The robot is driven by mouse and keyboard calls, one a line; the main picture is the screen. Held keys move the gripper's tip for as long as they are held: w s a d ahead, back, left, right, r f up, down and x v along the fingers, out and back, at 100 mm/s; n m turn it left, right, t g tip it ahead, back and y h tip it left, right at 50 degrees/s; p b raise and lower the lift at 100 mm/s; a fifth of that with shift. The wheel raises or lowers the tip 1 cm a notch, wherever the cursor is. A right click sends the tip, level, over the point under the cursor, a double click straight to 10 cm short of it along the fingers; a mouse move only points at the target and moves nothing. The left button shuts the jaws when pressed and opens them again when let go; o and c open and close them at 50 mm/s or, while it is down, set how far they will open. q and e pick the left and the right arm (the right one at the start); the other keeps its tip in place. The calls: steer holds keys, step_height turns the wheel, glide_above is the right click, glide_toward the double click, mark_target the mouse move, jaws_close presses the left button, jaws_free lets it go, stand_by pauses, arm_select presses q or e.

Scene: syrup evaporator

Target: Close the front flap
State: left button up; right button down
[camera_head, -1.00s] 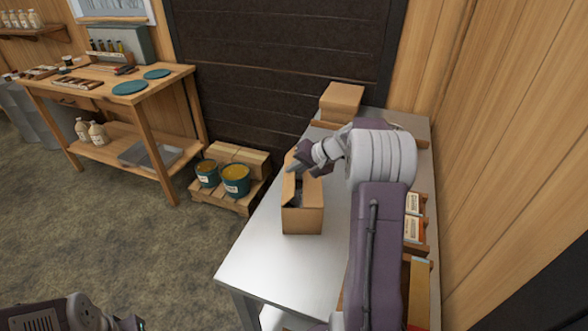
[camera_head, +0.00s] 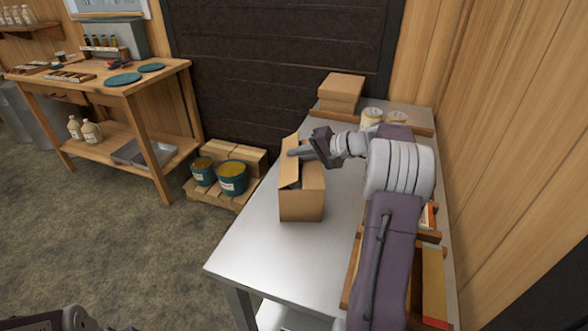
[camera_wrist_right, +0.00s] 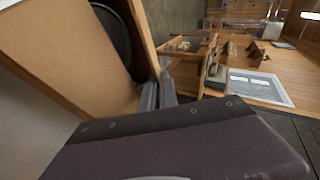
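An open cardboard box (camera_head: 302,204) stands upright on the metal table. A tall flap on its left side (camera_head: 289,163) stands up; a dark gap shows beside it, and the right part of the top looks covered. My right gripper (camera_head: 299,153) is over the back of the box top, its fingertips close to the raised flap; I cannot tell if they touch. In the right wrist view its fingers (camera_wrist_right: 157,96) are together and empty, beside a large cardboard panel (camera_wrist_right: 75,60). My left gripper (camera_head: 80,320) is only partly seen at the bottom left edge.
A closed carton (camera_head: 341,88) and pale cans (camera_head: 372,117) stand at the back of the metal table (camera_head: 262,248). Wooden trays (camera_head: 433,270) line its right side, partly behind my right arm. The table's front left is clear. Pails (camera_head: 232,177) stand on a pallet left of it.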

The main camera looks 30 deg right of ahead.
steer(key=shift+d+f+t+b, duration=0.15)
steer(key=shift+f+t+b, duration=0.2)
steer(key=shift+f, duration=0.25)
steer(key=shift+s+r+y+b, duration=0.1)
steer(key=shift+r+y+b, duration=0.2)
steer(key=shift+y, duration=0.2)
arm_select(q)
step_height(320, 180, down, 2)
steer(key=shift+f, duration=0.25)
